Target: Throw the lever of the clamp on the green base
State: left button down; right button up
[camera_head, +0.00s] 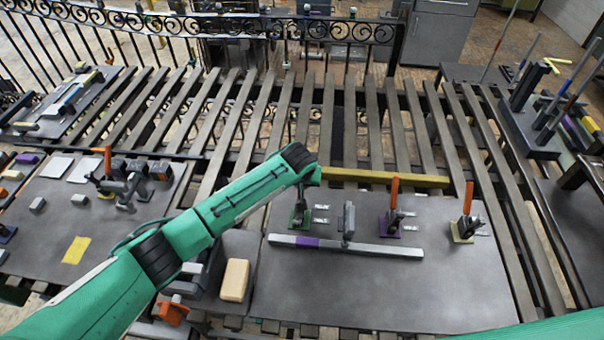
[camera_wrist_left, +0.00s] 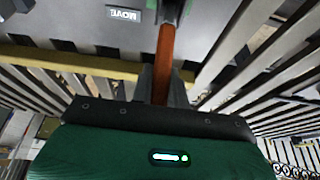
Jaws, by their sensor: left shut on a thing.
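The clamp on the green base (camera_head: 298,222) stands near the left back of the grey plate (camera_head: 350,290), partly hidden below my left wrist. In the left wrist view its orange lever (camera_wrist_left: 165,48) runs between the fingers of my left gripper (camera_wrist_left: 165,85), which is shut on it. In the head view the lever and fingertips are hidden by my arm. My right gripper is not in view.
Clamps with upright orange levers stand to the right on a purple base (camera_head: 389,230) and a yellowish base (camera_head: 461,234). A long grey bar (camera_head: 375,249) with a purple band lies in front. A yellow beam (camera_head: 390,178) runs behind. The plate's front is clear.

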pick_arm(q)
jog(key=shift+s+a+r+t+h+p, duration=0.1)
jog(key=shift+s+r+t+h+p, duration=0.1)
jog(key=shift+s+t, duration=0.3)
jog(key=shift+s+a+r+t+h+p, duration=0.15)
jog(key=shift+s+t, duration=0.2)
jog(key=shift+t, duration=0.25)
jog(key=shift+d, duration=0.1)
jog(key=c, duration=1.4)
grip_release()
jog(key=shift+o, duration=0.2)
jog(key=shift+s, duration=0.15)
jog(key=b+v, duration=0.4)
jog(key=v, duration=0.9)
jog(key=shift+s+r, duration=0.25)
